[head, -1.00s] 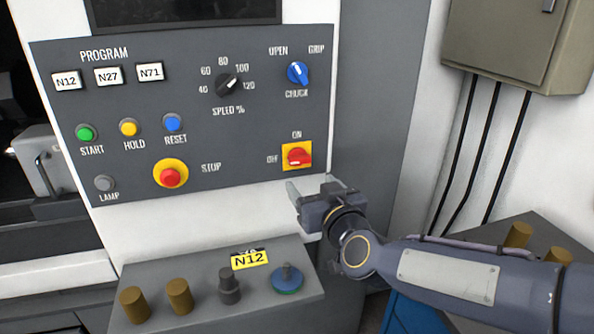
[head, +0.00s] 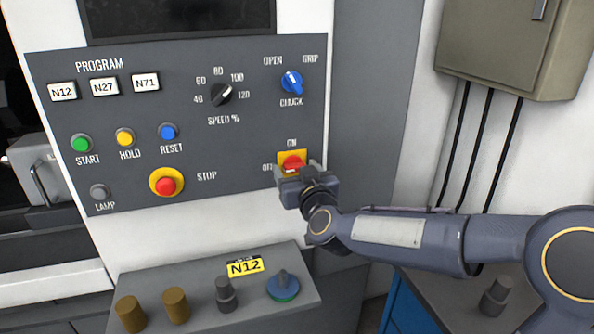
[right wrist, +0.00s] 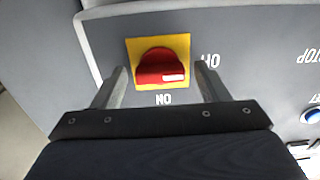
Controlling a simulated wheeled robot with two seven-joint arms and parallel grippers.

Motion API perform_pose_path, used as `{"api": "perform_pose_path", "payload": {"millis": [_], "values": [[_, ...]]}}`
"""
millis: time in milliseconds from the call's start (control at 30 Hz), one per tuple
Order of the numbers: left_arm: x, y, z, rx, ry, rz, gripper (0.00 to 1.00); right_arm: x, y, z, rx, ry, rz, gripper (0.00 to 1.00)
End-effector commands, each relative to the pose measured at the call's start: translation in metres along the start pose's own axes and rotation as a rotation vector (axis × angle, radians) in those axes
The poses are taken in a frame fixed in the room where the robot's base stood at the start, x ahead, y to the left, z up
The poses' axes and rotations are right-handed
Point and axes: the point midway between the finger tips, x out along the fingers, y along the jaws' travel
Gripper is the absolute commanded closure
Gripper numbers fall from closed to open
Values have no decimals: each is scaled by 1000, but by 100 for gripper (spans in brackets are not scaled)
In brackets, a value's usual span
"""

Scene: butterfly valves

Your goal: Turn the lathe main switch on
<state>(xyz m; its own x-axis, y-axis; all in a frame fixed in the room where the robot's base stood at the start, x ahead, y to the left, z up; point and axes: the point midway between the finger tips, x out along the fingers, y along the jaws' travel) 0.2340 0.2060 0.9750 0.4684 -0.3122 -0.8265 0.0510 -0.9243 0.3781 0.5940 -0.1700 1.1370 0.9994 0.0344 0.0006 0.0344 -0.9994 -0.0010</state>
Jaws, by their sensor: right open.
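The lathe main switch (head: 292,162) is a red rotary knob on a yellow square plate at the panel's lower right. In the right wrist view the knob (right wrist: 161,66) shows upside down, its white mark toward the OFF label. My right gripper (head: 296,171) is open in front of the switch. In the right wrist view its fingers (right wrist: 160,82) stand apart, one on each side of the knob, with gaps visible between them and the knob. Contact with the panel cannot be told. My left gripper is not in view.
The blue chuck knob (head: 291,82) is above the switch, and the red stop button (head: 166,183) is to its left. Below, a grey ledge (head: 205,293) carries several brown and dark posts and a blue-green knob (head: 283,286). A grey cabinet (head: 505,45) hangs at upper right.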

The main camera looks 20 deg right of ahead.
Motion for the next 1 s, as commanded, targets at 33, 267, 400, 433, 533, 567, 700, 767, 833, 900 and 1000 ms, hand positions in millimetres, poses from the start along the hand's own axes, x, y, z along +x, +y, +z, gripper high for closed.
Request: {"api": "perform_pose_path", "payload": {"millis": [33,267,400,433,533,567,700,767,833,900,1000], "values": [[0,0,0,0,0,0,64,0,0,0,0,0,0,34],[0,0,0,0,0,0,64,0,0,0,0,0,0,64],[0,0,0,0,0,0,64,0,0,0,0,0,-1,77],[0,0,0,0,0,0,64,0,0,0,0,0,-1,77],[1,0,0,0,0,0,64,0,0,0,7,0,-1,77],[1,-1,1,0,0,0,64,0,0,0,11,0,-1,77],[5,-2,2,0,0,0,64,0,0,1,50,1,-1,77],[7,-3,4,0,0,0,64,0,-1,2,77,2,-1,77],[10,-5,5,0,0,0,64,0,0,2,118,2,-1,77],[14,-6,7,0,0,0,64,-1,0,3,169,1,0,77],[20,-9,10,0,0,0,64,0,0,3,253,2,0,77]]}}
